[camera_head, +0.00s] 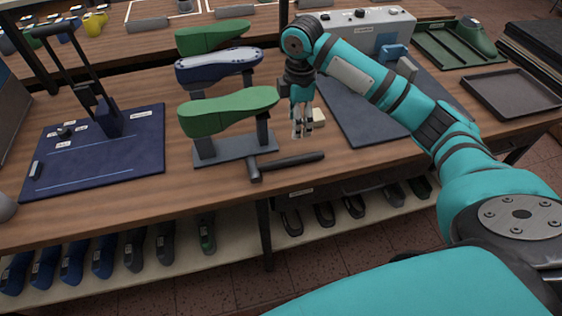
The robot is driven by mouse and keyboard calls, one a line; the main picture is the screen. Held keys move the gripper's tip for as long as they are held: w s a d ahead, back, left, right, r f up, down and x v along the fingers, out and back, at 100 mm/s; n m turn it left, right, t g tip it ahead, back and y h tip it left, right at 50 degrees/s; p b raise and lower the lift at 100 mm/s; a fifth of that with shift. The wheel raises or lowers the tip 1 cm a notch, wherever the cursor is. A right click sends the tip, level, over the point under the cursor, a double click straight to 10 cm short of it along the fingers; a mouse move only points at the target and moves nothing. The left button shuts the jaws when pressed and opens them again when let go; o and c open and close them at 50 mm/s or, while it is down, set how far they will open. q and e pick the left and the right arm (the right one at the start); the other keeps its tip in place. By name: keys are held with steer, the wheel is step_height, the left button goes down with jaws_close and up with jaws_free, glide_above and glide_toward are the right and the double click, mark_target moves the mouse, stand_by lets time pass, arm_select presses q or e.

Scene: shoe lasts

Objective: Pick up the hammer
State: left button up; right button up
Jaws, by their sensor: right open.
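The hammer (290,161) is dark, with a long handle. It lies near the front edge of the wooden workbench (110,193), in front of the last stand, its head to the left and its handle pointing right. My right gripper (301,133) hangs fingers down just above and behind the handle, apart from it. It is open and does not hold the hammer. A small pale block (318,117) sits right beside the fingers; I cannot tell if they touch. My left gripper is not in view.
A stand (235,148) holding green and blue shoe lasts rises behind the hammer. A blue mat (95,165) with a black lever device lies left. A dark mat (365,125), grey control box (355,27) and trays (512,95) are right. Shoes fill the shelf below.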

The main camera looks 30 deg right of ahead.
steer(key=p, duration=0.2)
glide_above(293, 158)
steer(key=f, duration=1)
steer(key=shift+s+f, duration=0.1)
steer(key=shift+s, duration=0.2)
steer(key=shift+w+f+p, duration=0.2)
steer(key=shift+f+p, duration=0.1)
steer(key=shift+f, duration=1.05)
steer(key=shift+w+f+p, duration=0.15)
steer(key=shift+f+p, duration=0.15)
steer(key=shift+f, duration=1)
steer(key=shift+r, duration=0.1)
jaws_close()
